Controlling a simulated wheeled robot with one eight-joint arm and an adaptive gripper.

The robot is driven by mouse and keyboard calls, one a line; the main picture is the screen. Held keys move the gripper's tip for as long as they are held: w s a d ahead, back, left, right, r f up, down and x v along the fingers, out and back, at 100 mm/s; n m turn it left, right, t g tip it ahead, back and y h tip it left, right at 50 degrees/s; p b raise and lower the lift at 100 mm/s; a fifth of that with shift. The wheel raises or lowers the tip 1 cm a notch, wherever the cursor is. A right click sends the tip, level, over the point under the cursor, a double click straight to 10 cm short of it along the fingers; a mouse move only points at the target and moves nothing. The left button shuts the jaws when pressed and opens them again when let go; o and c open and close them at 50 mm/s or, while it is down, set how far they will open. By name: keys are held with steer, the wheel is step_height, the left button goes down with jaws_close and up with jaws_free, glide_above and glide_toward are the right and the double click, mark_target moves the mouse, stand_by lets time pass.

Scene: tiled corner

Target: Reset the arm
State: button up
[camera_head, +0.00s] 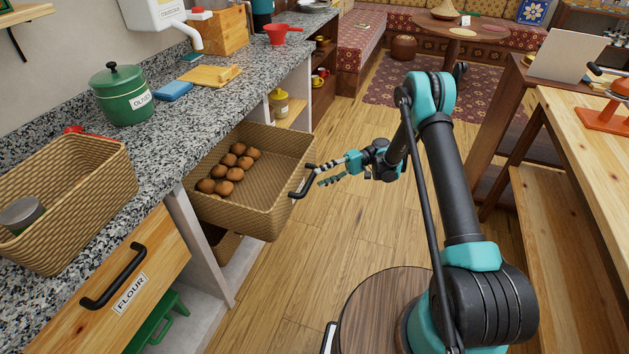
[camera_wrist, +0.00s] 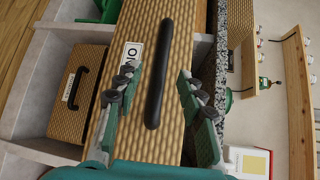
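My arm reaches from the lower right over the floor in the head view. My gripper (camera_head: 317,175) is open and empty, just in front of the black handle (camera_head: 303,182) of a pulled-out woven basket drawer (camera_head: 262,218). In the wrist view my two fingers (camera_wrist: 157,84) are spread on either side of the same handle (camera_wrist: 160,60). Whether they touch it I cannot tell, but they are not closed on it. The drawer holds several round brown onions (camera_head: 235,160) along its left side; its front label reads "ONI…", partly hidden.
A granite counter (camera_head: 170,140) runs along the left with a green pot (camera_head: 122,95) and a woven basket (camera_head: 60,200). A flour drawer (camera_head: 130,285) is below. A wooden table and bench (camera_head: 555,200) stand at right. Open floor (camera_head: 300,270) lies between.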

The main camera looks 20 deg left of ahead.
steer(key=shift+w+d+r, duration=0.1)
steer(key=shift+w+d, duration=0.35)
steer(key=shift+d, duration=0.1)
steer(key=s+d+r+m+t+h, duration=0.2)
steer(key=d+r+m+t, duration=0.15)
steer(key=d+r, duration=0.35)
steer(key=s+d+r+m+t+h, duration=0.2)
steer(key=d+r+t, duration=0.3)
steer(key=d+r, duration=0.1)
steer(key=s+d+t+h, duration=0.3)
steer(key=s+d, duration=0.6)
steer(key=d, duration=0.3)
steer(key=s+d+m+t+h, duration=0.1)
steer(key=s+d+t+h, duration=0.2)
steer(key=s+d, duration=0.6)
steer(key=d+h, duration=0.2)
steer(key=shift+s+d, duration=0.2)
steer(key=shift+d, duration=0.2)
